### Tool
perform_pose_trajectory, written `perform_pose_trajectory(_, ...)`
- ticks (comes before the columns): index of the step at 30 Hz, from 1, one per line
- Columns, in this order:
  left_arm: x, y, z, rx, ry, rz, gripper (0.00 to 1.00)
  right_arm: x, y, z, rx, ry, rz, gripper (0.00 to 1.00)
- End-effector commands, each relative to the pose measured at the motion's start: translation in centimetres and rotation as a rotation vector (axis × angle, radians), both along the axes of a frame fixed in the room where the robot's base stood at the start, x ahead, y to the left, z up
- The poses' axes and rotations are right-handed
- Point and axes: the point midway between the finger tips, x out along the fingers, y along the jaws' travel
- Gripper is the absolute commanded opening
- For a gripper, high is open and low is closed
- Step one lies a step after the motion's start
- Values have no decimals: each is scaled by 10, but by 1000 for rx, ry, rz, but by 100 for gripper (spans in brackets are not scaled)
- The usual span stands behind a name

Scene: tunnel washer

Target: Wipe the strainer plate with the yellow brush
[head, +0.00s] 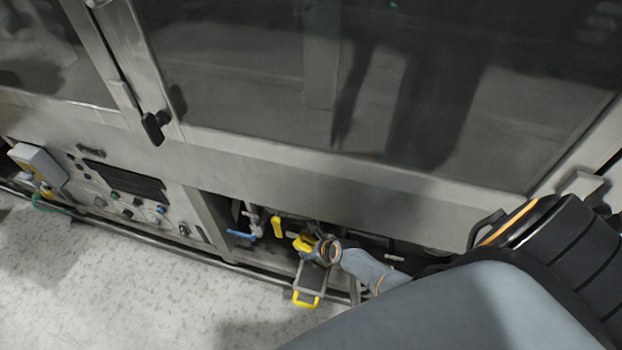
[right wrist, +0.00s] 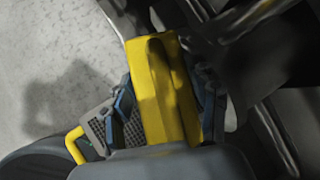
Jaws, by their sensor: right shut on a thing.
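My right gripper (head: 318,250) is shut on the yellow brush (head: 303,243), low at the opening under the machine. In the right wrist view the brush (right wrist: 165,95) stands as a yellow block between the two fingers; its bristles are not visible. The strainer plate (head: 313,277) is a grey plate with a yellow handle at its front end, sticking out of the opening just below the gripper. In the right wrist view its perforated surface (right wrist: 98,128) shows left of the brush, partly behind a finger. I cannot tell whether brush and plate touch. My left gripper is not in view.
The washer's large dark window (head: 300,80) and steel front fill the upper part. A control panel (head: 125,190) with knobs is at the left. A blue-handled valve (head: 242,234) and a yellow lever (head: 278,227) sit close left of the gripper. The speckled floor (head: 130,285) in front is clear.

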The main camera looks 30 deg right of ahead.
Motion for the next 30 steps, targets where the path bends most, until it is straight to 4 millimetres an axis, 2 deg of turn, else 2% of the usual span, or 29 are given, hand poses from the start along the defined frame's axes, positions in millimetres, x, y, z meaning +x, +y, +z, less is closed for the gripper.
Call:
perform_pose_trajectory(12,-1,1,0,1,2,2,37,0,2,0,1,0,4,6)
perform_pose_trajectory(30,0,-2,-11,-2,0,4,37,0,3,-12,2,1,4,6)
